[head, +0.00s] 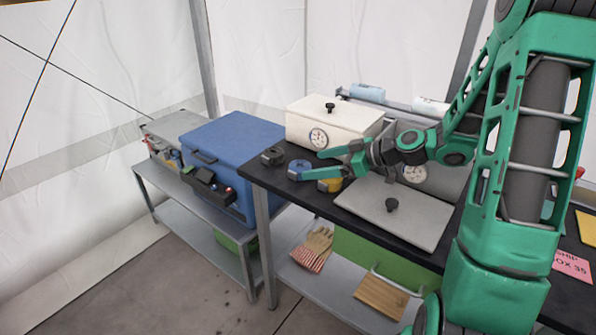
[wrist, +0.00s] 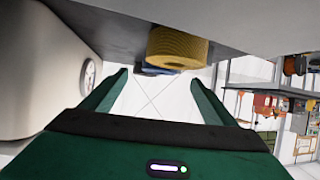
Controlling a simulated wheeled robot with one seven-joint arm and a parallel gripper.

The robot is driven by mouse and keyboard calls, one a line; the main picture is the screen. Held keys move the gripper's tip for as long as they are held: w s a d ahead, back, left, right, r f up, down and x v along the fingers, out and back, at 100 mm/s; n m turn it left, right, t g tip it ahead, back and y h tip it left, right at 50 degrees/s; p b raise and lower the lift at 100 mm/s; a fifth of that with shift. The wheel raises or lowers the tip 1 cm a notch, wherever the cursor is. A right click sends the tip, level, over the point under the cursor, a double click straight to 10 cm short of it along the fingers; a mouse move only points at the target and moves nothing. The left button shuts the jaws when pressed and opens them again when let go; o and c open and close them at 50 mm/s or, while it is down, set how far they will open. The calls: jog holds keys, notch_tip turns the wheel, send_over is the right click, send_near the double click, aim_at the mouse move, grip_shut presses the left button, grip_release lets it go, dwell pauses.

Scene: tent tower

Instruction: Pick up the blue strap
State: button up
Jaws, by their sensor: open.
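The blue strap (head: 298,166) is a small roll on the black table near its left end, between a dark grey roll and a yellow roll. My gripper (head: 307,166) is open, its green fingers reaching left with their tips close to the blue strap. I cannot tell whether they touch it. In the wrist view the blue strap (wrist: 152,70) shows only as a thin blue sliver, mostly hidden behind the yellow roll (wrist: 178,45). It lies toward the space between the fingertips (wrist: 158,78), which hold nothing.
The dark grey roll (head: 272,156) sits left of the strap. A white box with a gauge (head: 330,125) stands close behind. A grey lid with a knob (head: 395,210) lies to the right on the black table (head: 315,198). A blue cooler (head: 228,150) stands on a lower shelf unit at left.

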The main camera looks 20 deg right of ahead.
aim_at(300, 166)
jog(key=shift+x, duration=2.65)
jog(key=shift+s+a+r, duration=0.1)
jog(key=shift+c, duration=0.7)
jog(key=c, duration=1)
jog(key=shift+r, duration=0.1)
jog(key=shift+c, duration=0.2)
